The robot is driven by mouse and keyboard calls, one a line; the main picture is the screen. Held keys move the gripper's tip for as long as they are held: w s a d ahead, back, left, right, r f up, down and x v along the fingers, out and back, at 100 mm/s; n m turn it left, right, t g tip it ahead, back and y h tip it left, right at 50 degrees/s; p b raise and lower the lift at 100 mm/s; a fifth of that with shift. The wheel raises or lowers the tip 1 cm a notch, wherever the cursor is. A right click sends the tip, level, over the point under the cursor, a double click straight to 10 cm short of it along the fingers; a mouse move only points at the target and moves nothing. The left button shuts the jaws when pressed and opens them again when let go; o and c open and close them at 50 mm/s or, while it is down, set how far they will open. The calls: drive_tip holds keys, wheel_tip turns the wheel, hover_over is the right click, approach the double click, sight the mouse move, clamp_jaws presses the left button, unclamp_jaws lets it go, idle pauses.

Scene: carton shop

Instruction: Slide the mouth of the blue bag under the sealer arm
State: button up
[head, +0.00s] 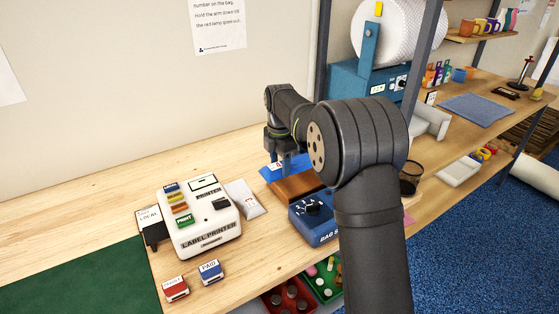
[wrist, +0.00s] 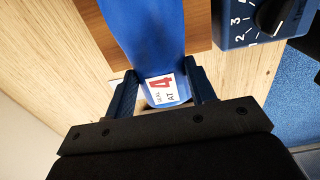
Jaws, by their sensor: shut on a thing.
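The blue bag (wrist: 148,30) shows in the wrist view, with a white label bearing a red 4 near my fingers. My gripper (wrist: 165,88) is shut on the bag, with one dark finger on each side of its labelled end. In the head view my gripper (head: 284,158) is above the bag (head: 276,171), at the brown wooden block beside the bag sealer. The blue bag sealer (head: 312,222) has a black numbered dial, which also shows in the wrist view (wrist: 275,14). My arm hides much of the sealer, and I cannot make out the sealer arm or where the bag's mouth lies against it.
A white label printer (head: 202,222) and a grey-white packet (head: 244,198) stand left of the sealer. A red stamp (head: 174,287) and a blue stamp (head: 210,271) lie in front. A dark cup (head: 411,178) stands to the right. The bench at the back left is clear.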

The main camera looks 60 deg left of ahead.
sight(299, 164)
drive_tip(key=f, duration=0.1)
drive_tip(key=w+f, duration=0.1)
drive_tip(key=shift+f, duration=0.3)
drive_tip(key=shift+w+f, duration=0.2)
drive_tip(key=shift+w, duration=0.8)
drive_tip(key=shift+w+f, duration=0.2)
drive_tip(key=shift+w, duration=0.8)
drive_tip(key=shift+w+f, duration=0.2)
drive_tip(key=shift+w, duration=0.8)
drive_tip(key=shift+f, duration=0.15)
drive_tip(key=o, duration=1.1)
drive_tip(key=shift+s+r, duration=0.2)
drive_tip(key=shift+r, duration=0.8)
drive_tip(key=shift+s+r, duration=0.25)
drive_tip(key=shift+r, duration=0.75)
drive_tip(key=shift+s+r, duration=0.2)
drive_tip(key=shift+r, duration=0.8)
